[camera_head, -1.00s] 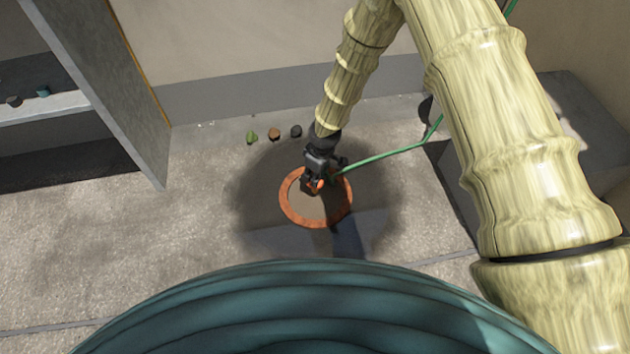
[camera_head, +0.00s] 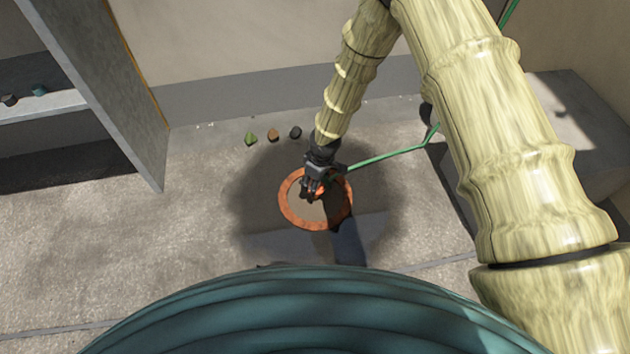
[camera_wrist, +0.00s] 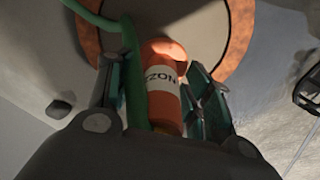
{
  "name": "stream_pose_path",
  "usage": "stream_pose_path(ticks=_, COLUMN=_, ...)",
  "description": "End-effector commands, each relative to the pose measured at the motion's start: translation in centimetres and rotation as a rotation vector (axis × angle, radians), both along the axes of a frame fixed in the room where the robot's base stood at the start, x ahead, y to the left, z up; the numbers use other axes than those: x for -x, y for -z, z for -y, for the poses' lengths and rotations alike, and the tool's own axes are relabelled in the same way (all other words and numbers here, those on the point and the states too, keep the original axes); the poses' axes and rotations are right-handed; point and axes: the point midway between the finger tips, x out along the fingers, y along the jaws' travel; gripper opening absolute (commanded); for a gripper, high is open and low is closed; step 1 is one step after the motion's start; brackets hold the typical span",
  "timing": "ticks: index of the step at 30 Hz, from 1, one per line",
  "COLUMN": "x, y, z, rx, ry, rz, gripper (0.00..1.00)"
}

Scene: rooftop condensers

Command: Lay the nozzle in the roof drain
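The nozzle (camera_wrist: 163,85) is an orange cylinder with a pale lettered band, between my gripper's fingers in the wrist view. A little of its orange shows in the head view (camera_head: 322,188). My gripper (camera_head: 314,190) points down over the roof drain and appears closed around the nozzle; the exact finger contact is partly hidden. The roof drain (camera_head: 288,213) is an orange ring around a grey-brown middle, set in the floor; its rim also shows in the wrist view (camera_wrist: 242,35). I cannot tell whether the nozzle touches it. A green hose (camera_head: 385,155) runs from the gripper to the right.
Three small lumps, green (camera_head: 250,138), brown (camera_head: 272,134) and dark (camera_head: 295,131), lie behind the drain. A grey shelf unit (camera_head: 125,110) stands at left and a grey block (camera_head: 585,130) at right. The floor (camera_head: 120,235) left of the drain is clear.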

Motion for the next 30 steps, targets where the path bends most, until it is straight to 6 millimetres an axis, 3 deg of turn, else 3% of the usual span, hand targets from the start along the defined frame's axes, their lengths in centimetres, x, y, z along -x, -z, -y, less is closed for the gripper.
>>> stream_pose_path(ticks=8, x=0.0, y=-0.4, z=0.0, rx=-0.001, ry=0.000, rz=0.001, gripper=0.50)
stream_pose_path(ticks=24, x=0.6, y=-9.5, z=1.1, rx=0.000, ry=0.000, rz=0.001, gripper=0.50)
stream_pose_path(ticks=30, x=0.8, y=-11.6, z=1.4, rx=0.000, ry=0.001, rz=0.001, gripper=0.50)
